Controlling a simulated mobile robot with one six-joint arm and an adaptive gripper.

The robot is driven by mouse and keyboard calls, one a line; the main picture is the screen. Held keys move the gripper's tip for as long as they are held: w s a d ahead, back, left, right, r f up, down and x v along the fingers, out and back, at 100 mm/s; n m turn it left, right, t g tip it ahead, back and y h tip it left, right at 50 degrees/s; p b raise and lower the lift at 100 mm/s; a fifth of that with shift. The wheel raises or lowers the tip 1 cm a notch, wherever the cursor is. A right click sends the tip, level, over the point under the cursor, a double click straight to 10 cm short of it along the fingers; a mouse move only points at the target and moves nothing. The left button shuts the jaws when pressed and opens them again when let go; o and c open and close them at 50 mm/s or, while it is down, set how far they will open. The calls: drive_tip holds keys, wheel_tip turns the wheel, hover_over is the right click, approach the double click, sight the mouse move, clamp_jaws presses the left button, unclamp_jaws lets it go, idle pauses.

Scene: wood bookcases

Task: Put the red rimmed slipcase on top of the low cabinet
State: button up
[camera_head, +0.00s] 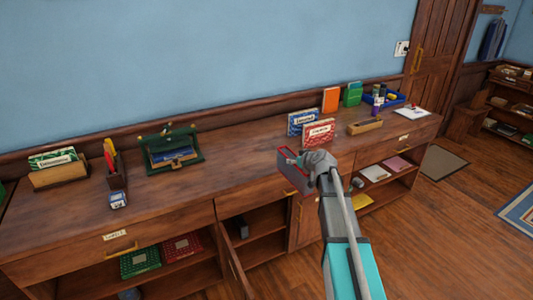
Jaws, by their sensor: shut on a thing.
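The red rimmed slipcase (291,174) is a dark grey box with a red edge around its upper opening. My gripper (306,161) is shut on its right side and partly hides it. The low cabinet (235,160) is a long wooden unit along the blue wall, with drawers and open shelves below its top. In the picture, the slipcase overlaps the cabinet's front edge, above a drawer front. I cannot tell whether it touches the wood or hangs in front of it.
A red box (318,132) and a blue box (302,121) stand on the top behind my gripper. A green organizer (170,150) stands left, a wooden block (365,127) and a blue tray (392,98) right. Bare top lies between organizer and boxes. A cabinet door (234,265) hangs open below.

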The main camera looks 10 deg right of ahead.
drive_tip(key=shift+r+p, duration=1)
drive_tip(key=shift+r, duration=0.5)
